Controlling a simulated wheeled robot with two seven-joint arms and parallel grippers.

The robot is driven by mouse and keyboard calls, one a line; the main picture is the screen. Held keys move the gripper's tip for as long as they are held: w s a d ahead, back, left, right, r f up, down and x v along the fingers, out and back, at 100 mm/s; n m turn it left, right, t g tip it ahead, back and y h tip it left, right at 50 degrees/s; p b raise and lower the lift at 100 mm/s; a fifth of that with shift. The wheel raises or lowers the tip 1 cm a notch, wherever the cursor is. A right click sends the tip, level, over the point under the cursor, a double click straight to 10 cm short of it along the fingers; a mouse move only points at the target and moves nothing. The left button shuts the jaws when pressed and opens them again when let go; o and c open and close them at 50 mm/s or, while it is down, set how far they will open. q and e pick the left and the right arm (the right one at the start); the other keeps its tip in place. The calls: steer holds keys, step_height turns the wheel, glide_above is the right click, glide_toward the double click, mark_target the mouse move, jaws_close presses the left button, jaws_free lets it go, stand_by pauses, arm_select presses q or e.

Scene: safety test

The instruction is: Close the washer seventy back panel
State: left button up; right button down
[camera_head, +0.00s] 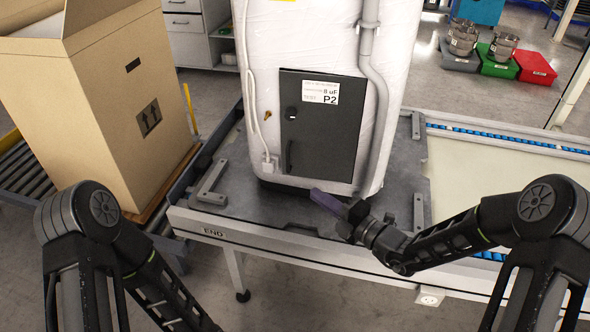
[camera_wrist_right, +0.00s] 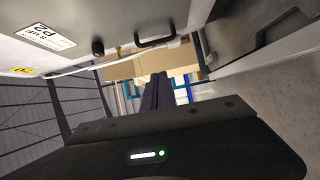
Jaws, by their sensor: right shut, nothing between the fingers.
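The white washer (camera_head: 300,40) stands upright on the grey platform of a conveyor. Its dark grey back panel (camera_head: 335,135) has a label marked P2, a round knob and a handle at its lower left. It looks flush or nearly so; I cannot tell whether a small gap is left. In the right wrist view the panel (camera_wrist_right: 120,22) shows at the top, with its handle and label. My right gripper (camera_head: 322,199) is shut and empty, in front of the washer's base and below the panel. Its fingers (camera_wrist_right: 156,92) also show in the right wrist view. My left gripper is out of view.
A large open cardboard box (camera_head: 110,110) stands left of the washer. A grey hose (camera_head: 378,90) runs down the washer right of the panel, and a white cable (camera_head: 247,90) runs left. Metal brackets (camera_head: 212,183) sit on the platform. The conveyor's right side (camera_head: 500,175) is clear.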

mark_target(289, 163)
steer(key=w+d+x, duration=0.2)
steer(key=x, duration=0.9)
steer(key=shift+w+a+p, duration=0.25)
steer(key=shift+p, duration=0.2)
steer(key=shift+w+f+b, duration=0.15)
steer(key=shift+w+b, duration=0.35)
steer(key=shift+w, duration=0.25)
steer(key=shift+w+d+r, duration=0.1)
steer(key=shift+w+r, duration=0.2)
steer(key=shift+r, duration=0.05)
